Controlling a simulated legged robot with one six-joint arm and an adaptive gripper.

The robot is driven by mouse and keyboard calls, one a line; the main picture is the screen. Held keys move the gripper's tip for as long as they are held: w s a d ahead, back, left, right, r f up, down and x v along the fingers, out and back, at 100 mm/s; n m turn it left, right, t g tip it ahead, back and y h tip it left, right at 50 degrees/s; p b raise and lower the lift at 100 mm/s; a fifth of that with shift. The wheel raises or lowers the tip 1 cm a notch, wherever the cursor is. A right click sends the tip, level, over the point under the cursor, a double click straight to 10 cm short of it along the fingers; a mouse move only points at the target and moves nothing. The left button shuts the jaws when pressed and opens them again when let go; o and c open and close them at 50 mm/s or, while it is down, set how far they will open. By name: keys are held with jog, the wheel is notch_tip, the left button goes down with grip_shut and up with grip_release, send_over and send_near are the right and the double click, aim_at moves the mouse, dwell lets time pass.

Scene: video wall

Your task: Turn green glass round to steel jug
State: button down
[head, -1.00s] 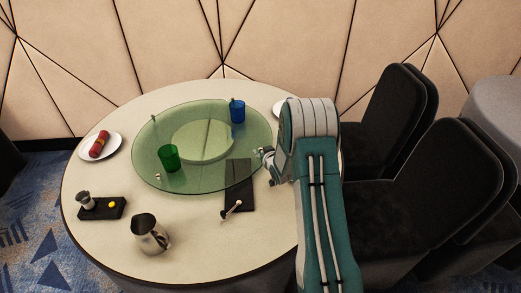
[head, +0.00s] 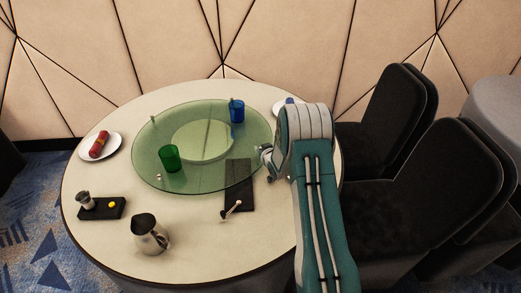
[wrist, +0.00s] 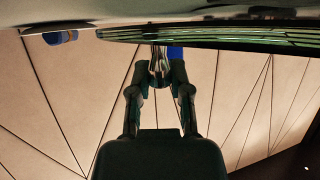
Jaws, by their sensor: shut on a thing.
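The green glass (head: 169,158) stands on the front left of the round green glass turntable (head: 215,179). The steel jug (head: 150,236) stands on the table in front of the turntable, apart from it. My gripper (head: 266,156) is at the turntable's right edge, partly hidden by my arm. In the wrist view, where the table is at the top, my gripper (wrist: 160,72) is shut on a shiny metal knob (wrist: 158,56) below the turntable rim (wrist: 225,33). A blue glass (head: 237,111) stands at the turntable's back right.
A small dark tray (head: 118,209) with a metal pot is front left. A plate with a red roll (head: 99,145) is at left. A dark mat (head: 239,196) with a pale-handled item lies at front right. Black chairs (head: 440,185) stand to the right.

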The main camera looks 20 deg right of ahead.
jog(key=w+d, duration=0.4)
jog(key=w, duration=0.1)
jog(key=shift+w+d, duration=0.25)
jog(key=c, duration=0.6)
grip_release()
jog(key=shift+o, duration=0.2)
jog(key=v, duration=1.1)
jog(key=shift+s, duration=0.45)
jog(key=shift+r, duration=0.1)
